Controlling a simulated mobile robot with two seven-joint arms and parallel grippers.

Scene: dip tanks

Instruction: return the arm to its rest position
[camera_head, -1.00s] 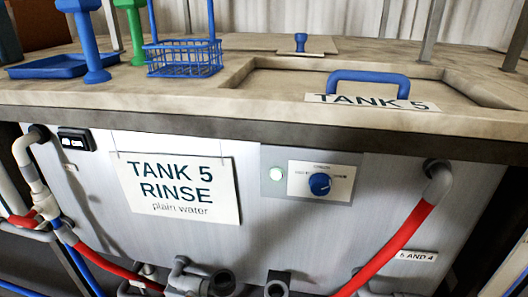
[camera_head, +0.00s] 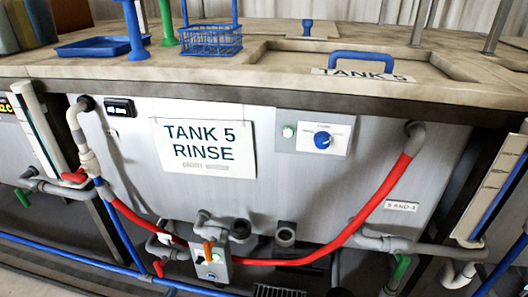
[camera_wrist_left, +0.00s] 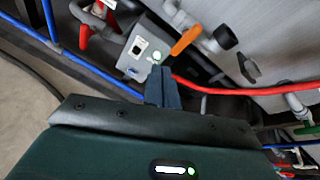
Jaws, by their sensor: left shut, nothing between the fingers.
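My left gripper (camera_wrist_left: 162,86) shows in the left wrist view. Its two dark blue-grey fingers are together with nothing between them. Beyond the fingertips are a small grey control box (camera_wrist_left: 146,48) with a lit green button and an orange lever (camera_wrist_left: 186,40). I cannot tell whether the fingers touch the box. In the head view the same box (camera_head: 211,264) hangs low under the tank 5 front. At the bottom edge of the head view only a small dark shape shows, which I cannot make out clearly. My right gripper is in neither view.
The tank 5 front panel (camera_head: 130,180) carries a rinse sign (camera_head: 205,147) and a blue knob (camera_head: 322,140). A red hose (camera_head: 385,195), grey pipes and blue pipes run below it. A blue-handled lid (camera_head: 361,60) and wire basket (camera_head: 210,41) are on the worktop.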

